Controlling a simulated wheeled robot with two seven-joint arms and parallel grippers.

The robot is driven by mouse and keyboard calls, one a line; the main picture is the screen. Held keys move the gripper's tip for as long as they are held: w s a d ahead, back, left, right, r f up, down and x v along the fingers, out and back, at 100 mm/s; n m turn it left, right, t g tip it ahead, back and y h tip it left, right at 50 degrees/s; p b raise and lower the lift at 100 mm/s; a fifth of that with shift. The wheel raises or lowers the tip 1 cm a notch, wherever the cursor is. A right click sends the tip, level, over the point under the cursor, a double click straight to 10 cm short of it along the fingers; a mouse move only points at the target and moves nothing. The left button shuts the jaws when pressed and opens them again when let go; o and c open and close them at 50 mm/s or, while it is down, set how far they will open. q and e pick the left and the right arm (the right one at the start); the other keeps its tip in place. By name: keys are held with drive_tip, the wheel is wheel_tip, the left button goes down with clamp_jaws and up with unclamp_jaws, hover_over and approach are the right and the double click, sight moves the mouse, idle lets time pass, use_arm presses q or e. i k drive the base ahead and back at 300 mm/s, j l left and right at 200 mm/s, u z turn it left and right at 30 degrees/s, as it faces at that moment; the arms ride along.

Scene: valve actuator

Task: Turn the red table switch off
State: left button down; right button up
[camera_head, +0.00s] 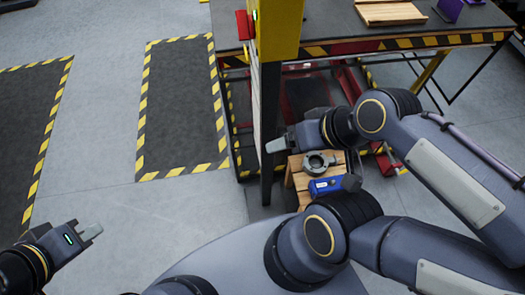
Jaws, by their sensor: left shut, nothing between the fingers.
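A red switch box (243,25) is fixed to the left side of a yellow post at the left end of the workbench, near the top of the view. A small green light shows beside it; the lever position is too small to tell. My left gripper (91,232) is at the lower left, shut and empty over open floor, well away from the switch. My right gripper (276,145) reaches in from the right, in front of the bench and below the switch. It is seen edge-on, so its jaw opening is unclear.
The yellow post (278,28) and dark workbench (335,22) stand at the upper right; a wooden board (388,12) lies on top. A wooden stand (301,181) below holds a grey ring-shaped part (316,163) and a blue part (325,187). Floor to the left is clear.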

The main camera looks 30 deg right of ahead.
sight(245, 25)
drive_tip(key=j+z, duration=0.1)
drive_tip(key=z, duration=0.25)
drive_tip(key=j+z, duration=0.1)
drive_tip(key=z, duration=0.25)
drive_tip(key=j+z, duration=0.1)
drive_tip(key=z, duration=0.25)
